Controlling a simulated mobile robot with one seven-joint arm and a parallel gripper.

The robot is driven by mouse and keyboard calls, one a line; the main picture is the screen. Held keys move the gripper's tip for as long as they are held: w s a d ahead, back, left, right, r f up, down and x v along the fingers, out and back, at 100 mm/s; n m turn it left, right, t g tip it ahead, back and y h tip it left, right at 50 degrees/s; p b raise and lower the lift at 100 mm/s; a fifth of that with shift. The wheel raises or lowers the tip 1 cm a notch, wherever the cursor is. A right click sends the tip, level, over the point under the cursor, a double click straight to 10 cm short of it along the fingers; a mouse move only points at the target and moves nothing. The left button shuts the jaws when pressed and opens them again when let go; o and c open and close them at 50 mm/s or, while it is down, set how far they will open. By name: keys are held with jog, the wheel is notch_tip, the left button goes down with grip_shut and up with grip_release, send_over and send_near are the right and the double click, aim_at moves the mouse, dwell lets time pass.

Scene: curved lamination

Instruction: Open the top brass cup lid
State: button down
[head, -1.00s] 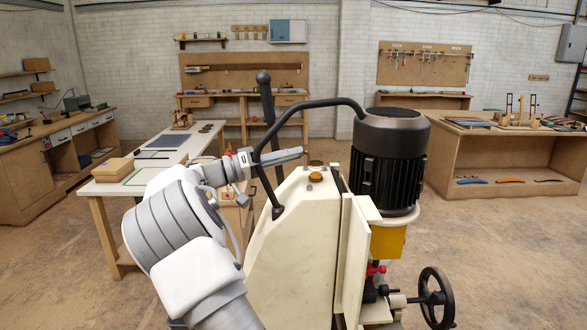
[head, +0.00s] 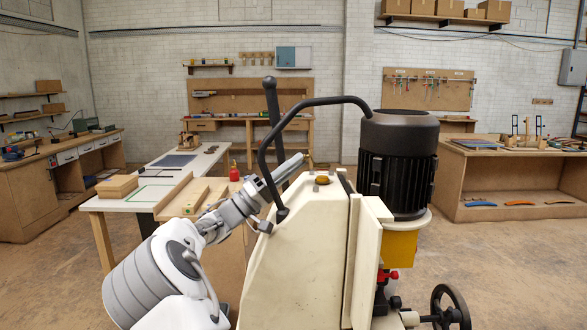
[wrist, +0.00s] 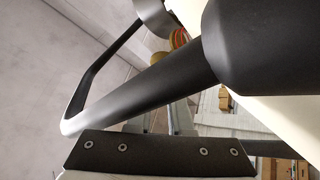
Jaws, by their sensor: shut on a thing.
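The cream machine (head: 290,240) stands in front of me with a brass cup (head: 322,180) on its top. My gripper (head: 298,160) reaches up from the left, passing by the black bent handle bar, its tips close to the machine's top. The exact contact is small and partly hidden by the bar.
The black handle bar (head: 262,150) arches over the top, close to my gripper, and crosses the wrist view. A black motor (head: 398,160) stands on the right. An upright black lever (head: 271,110) rises behind the bar. A white-topped table (head: 150,180) is at left.

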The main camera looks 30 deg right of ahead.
jog(key=shift+r, duration=0.1)
jog(key=c, duration=0.8)
grip_release()
jog(key=v, duration=1.7)
jog(key=shift+a+f, duration=0.15)
jog(key=shift+f, duration=0.05)
jog(key=shift+a, duration=0.1)
